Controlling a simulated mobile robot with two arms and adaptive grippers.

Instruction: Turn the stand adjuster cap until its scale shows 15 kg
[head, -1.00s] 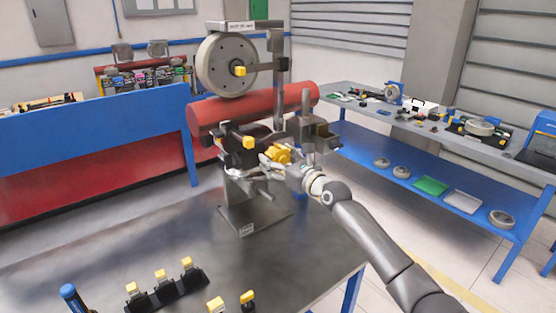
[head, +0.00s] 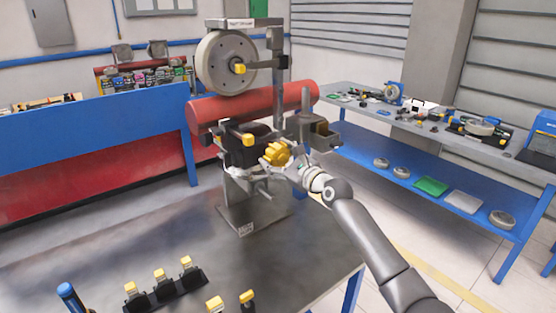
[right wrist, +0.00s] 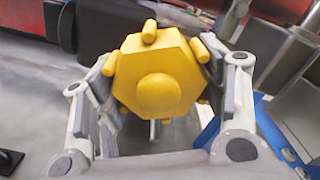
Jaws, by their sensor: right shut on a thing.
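The yellow adjuster cap (head: 277,153) sits on the front of the metal stand (head: 236,206), below the red roll. In the right wrist view the cap (right wrist: 158,76) is a hexagonal knob with a round centre boss and small rounded lugs about its rim. My right gripper (head: 281,163) is shut on the cap, with one finger on each side of it. In the right wrist view its pads (right wrist: 158,92) press the left and right sides. No scale reading can be made out in either view. My left gripper is not in view.
A dark table (head: 150,235) carries the stand and, in front, a black rack (head: 166,287) with yellow-topped pieces. The red roll (head: 255,107) and a grey wheel (head: 222,63) are above the cap. A blue-framed workbench (head: 440,180) stands at the right.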

